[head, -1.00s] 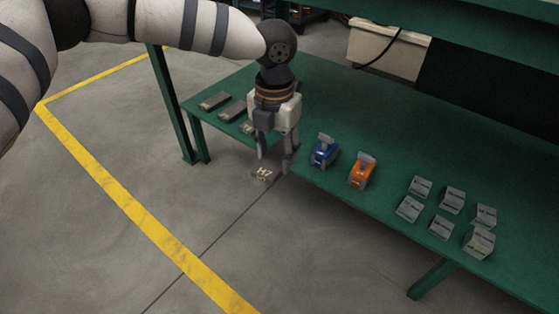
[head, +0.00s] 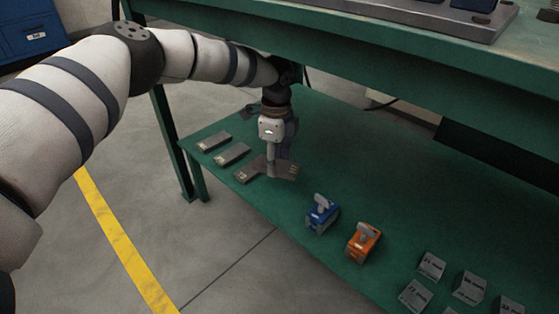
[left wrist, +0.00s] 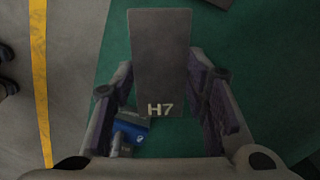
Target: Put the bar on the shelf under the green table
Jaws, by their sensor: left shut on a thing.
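The bar is a flat dark grey block marked H7 (left wrist: 160,60) in the left wrist view. It lies between the fingers of my left gripper (left wrist: 163,105), which is shut on it. In the head view the left gripper (head: 278,162) points down under the green table (head: 400,50), and the bar's end (head: 287,170) shows at its fingertips. The bar is over the green lower shelf (head: 370,180), close to its front edge. I cannot tell whether it touches the shelf. My right gripper is not in view.
Three similar grey bars (head: 232,154) lie in a row left of the gripper. A blue tool (head: 322,214) and an orange tool (head: 362,242) stand to its right. Several grey angled blocks (head: 432,265) stand farther right. The shelf behind the gripper is clear.

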